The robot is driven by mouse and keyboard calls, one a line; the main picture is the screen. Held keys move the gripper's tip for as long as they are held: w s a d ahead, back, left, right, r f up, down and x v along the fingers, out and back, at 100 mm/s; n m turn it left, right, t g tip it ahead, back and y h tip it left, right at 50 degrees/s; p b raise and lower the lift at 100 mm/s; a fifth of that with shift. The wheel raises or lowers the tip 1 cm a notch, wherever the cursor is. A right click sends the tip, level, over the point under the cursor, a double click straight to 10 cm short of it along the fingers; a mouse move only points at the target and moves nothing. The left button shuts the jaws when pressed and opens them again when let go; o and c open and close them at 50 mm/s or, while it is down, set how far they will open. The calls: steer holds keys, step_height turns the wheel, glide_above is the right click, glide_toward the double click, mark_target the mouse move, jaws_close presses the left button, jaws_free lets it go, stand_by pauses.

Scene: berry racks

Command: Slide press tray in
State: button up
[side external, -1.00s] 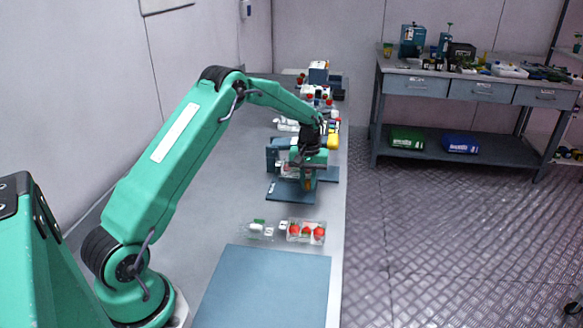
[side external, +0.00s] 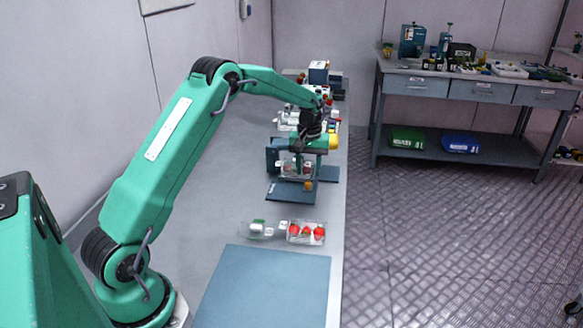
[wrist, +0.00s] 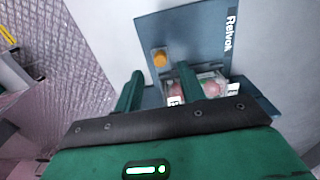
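The press (side external: 272,160) is a dark blue-grey fixture on the bench. Its flat tray (side external: 285,192) extends toward the near side; the wrist view shows it as a blue plate (wrist: 195,35) lettered "Relvok". An orange knob (wrist: 159,58) stands up from the tray and also shows in the side view (side external: 308,187). A clear punnet with red berries (wrist: 212,86) sits at the press, partly hidden by one finger. My gripper (wrist: 160,90) has its green fingers apart with nothing between them. In the side view my gripper (side external: 308,162) is above and behind the knob, clear of it.
Another clear punnet of red berries (side external: 306,232) and a small clear pack (side external: 257,229) lie nearer on the bench. A blue mat (side external: 265,285) fills the near end. Several small items crowd the bench behind the press. A second workbench (side external: 475,88) stands at the right.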

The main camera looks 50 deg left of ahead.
steer(key=shift+r, duration=1.55)
jaws_close()
steer(key=s+d+r+n+t, duration=0.1)
steer(key=s+n, duration=0.3)
steer(key=n, duration=1.2)
steer(key=s+d+r+n+t, duration=0.1)
steer(key=s+d+n, duration=0.3)
steer(key=n, duration=1.3)
steer(key=shift+r+t+y, duration=0.25)
steer(key=shift+t+y, duration=0.05)
